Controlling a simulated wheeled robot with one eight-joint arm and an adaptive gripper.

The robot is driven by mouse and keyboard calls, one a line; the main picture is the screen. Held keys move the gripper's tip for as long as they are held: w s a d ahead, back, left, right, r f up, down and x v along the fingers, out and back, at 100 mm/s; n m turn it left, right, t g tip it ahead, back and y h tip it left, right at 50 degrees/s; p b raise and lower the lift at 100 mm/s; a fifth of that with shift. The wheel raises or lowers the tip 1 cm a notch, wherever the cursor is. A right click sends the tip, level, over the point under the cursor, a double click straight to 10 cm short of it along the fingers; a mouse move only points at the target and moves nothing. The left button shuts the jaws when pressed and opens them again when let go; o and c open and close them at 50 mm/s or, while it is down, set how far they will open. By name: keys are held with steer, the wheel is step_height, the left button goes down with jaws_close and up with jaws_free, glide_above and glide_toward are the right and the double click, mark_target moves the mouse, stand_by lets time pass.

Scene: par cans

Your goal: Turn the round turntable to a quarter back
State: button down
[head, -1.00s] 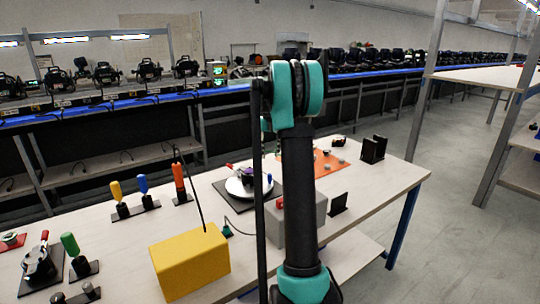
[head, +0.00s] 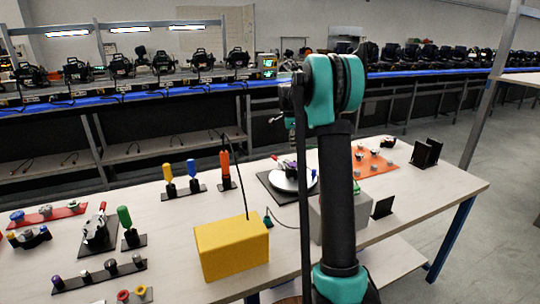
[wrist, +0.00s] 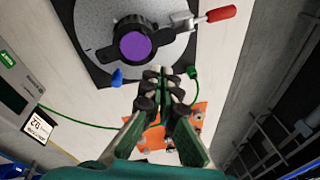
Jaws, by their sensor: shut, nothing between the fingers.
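The round turntable (head: 290,184) is a pale disc on a black square base (head: 272,190) at the back of the bench in the head view. In the wrist view the speckled grey disc (wrist: 100,28) fills the upper middle. It carries a dark block with a purple round top (wrist: 135,46) and a clamp with a red handle (wrist: 221,13) pointing right. A blue peg (wrist: 117,78) stands at the disc's lower left edge. My gripper (wrist: 165,75) is shut and empty, its tips just below the disc in the picture. Contact cannot be told. My arm hides the gripper in the head view.
A grey box (head: 330,213) stands in front of the turntable, partly behind my arm. A yellow box (head: 232,248) is front left. Upright yellow, blue and orange handles (head: 226,165) stand left of the turntable. An orange mat (head: 372,165) with small parts lies to its right.

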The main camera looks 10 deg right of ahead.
steer(key=w+a+n+t+h, duration=0.1)
steer(key=w+a+n+t, duration=0.15)
steer(key=a+n, duration=0.65)
steer(key=w+a+n+t, duration=0.1)
steer(key=w+a+n, duration=0.3)
steer(key=n, duration=0.9)
glide_toward(273, 157)
steer(key=w+a+f, duration=0.2)
steer(key=a+f, duration=0.1)
steer(key=f, duration=0.1)
steer(key=shift+w+d+f+n, duration=0.15)
steer(key=shift+w+d+f, duration=0.15)
steer(key=shift+d, duration=0.2)
steer(key=shift+w+d+f+n, duration=0.15)
steer(key=shift+w+d+f, duration=0.15)
steer(key=shift+d, duration=0.25)
steer(key=shift+w+d+f, duration=0.25)
steer(key=shift+d+f, duration=0.1)
steer(key=shift+d, duration=0.25)
steer(key=shift+w+d, duration=0.25)
steer(key=shift+d, duration=0.25)
steer(key=shift+w+d, duration=0.3)
steer(key=shift+d, duration=0.25)
steer(key=shift+a, duration=0.1)
